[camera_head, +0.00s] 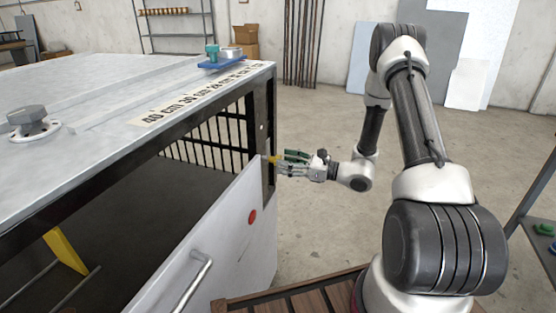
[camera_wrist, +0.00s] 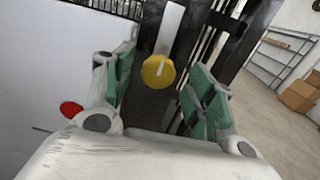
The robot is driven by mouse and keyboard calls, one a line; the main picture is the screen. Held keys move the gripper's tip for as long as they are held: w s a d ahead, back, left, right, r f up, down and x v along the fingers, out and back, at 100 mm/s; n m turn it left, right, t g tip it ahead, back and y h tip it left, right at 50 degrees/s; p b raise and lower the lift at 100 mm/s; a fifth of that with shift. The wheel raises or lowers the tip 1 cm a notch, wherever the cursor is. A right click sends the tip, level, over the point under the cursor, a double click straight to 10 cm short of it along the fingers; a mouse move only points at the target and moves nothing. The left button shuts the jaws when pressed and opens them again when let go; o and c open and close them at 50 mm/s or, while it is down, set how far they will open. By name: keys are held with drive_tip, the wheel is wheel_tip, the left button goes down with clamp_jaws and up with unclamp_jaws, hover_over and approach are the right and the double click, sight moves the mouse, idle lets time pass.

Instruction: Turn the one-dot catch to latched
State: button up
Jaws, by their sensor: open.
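A round yellow knob with a pale line across its face (camera_wrist: 158,72) is on the dark frame post in the wrist view, just below a white strip (camera_wrist: 168,30). In the head view the yellow knob (camera_head: 271,158) is small at the top corner of the white door panel. I cannot make out any dots, so I cannot tell if it is the one-dot catch. My gripper (camera_head: 288,158) is open beside the post. In the wrist view its green-padded fingers (camera_wrist: 163,92) are apart, with the knob ahead between them. I see nothing held.
The white door panel (camera_head: 215,235) has a red disc (camera_head: 252,216) and a bar handle (camera_head: 190,287). The grey bench top (camera_head: 90,95) carries a centimetre scale, a blue slider (camera_head: 222,62) and a dark knob (camera_head: 28,122).

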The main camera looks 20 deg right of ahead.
drive_tip(key=shift+x, duration=1.65)
clamp_jaws()
